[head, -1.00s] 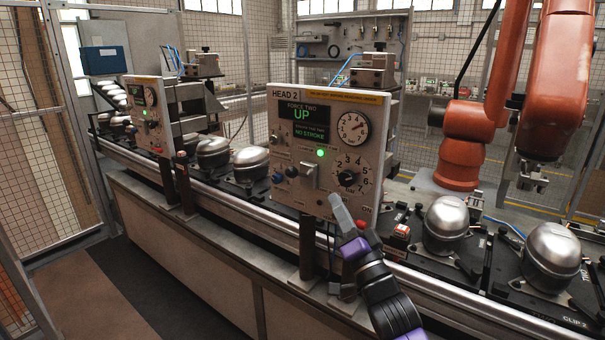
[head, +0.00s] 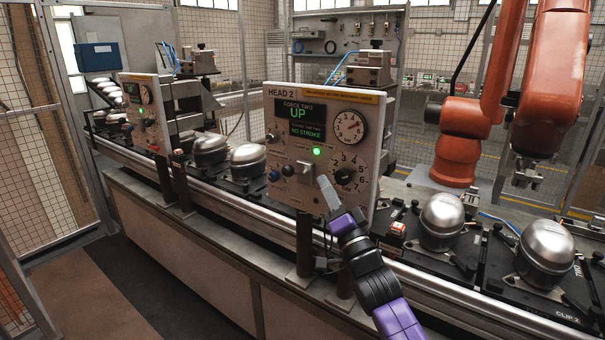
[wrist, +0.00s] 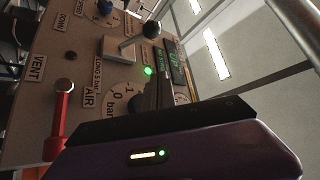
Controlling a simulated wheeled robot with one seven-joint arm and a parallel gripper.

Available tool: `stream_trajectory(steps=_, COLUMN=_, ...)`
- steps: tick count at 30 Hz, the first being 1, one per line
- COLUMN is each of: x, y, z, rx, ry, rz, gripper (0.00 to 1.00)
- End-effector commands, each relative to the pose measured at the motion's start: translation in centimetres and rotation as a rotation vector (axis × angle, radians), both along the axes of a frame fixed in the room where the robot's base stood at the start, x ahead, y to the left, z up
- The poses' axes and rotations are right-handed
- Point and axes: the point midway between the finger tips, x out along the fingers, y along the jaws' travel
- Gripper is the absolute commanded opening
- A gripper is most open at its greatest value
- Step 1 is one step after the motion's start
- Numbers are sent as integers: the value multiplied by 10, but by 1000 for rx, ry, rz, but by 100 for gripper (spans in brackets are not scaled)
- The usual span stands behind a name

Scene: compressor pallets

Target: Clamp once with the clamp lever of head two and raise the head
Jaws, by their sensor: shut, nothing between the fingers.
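The head two panel (head: 330,108) stands upright in the middle of the head view. Its screen (head: 300,122) reads "FORCE TWO UP" and "NO STROKE", and its green lamp (head: 316,152) is lit. The lever with a black ball knob (head: 288,170) sticks out from a pale plate (head: 304,182) below the lamp; the knob also shows in the wrist view (wrist: 152,30). My gripper (head: 327,192) is shut and empty, in front of the panel, right of and slightly below the lever. The fingers (wrist: 155,92) appear apart from the knob in the wrist view.
A red lever (wrist: 62,108) stands between the VENT and AIR labels in the wrist view. A gauge (head: 348,128) and a numbered dial (head: 346,175) lie right of the lever. Silver compressors (head: 441,220) sit on pallets along the line. An orange robot (head: 462,130) stands behind.

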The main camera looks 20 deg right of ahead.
Motion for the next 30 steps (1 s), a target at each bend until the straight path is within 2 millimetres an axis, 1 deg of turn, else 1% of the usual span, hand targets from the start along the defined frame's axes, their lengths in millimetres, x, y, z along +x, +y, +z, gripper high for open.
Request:
stream_trajectory(steps=1, x=9, y=3, z=8, rx=-1, ry=-1, rz=4, gripper=0)
stream_trajectory(steps=8, x=49, y=6, z=29, rx=0, ry=-1, rz=2, gripper=0)
stream_trajectory(steps=9, x=51, y=12, z=23, rx=1, ry=3, rz=4, gripper=0)
stream_trajectory(steps=12, x=55, y=21, z=17, rx=2, ry=3, rz=3, gripper=0)
stream_trajectory(steps=18, x=61, y=33, z=11, rx=0, ry=0, rz=2, gripper=0)
stream_trajectory(steps=23, x=63, y=36, z=9, rx=1, ry=-1, rz=1, gripper=0)
stream_trajectory(steps=30, x=63, y=36, z=8, rx=0, ry=-1, rz=1, gripper=0)
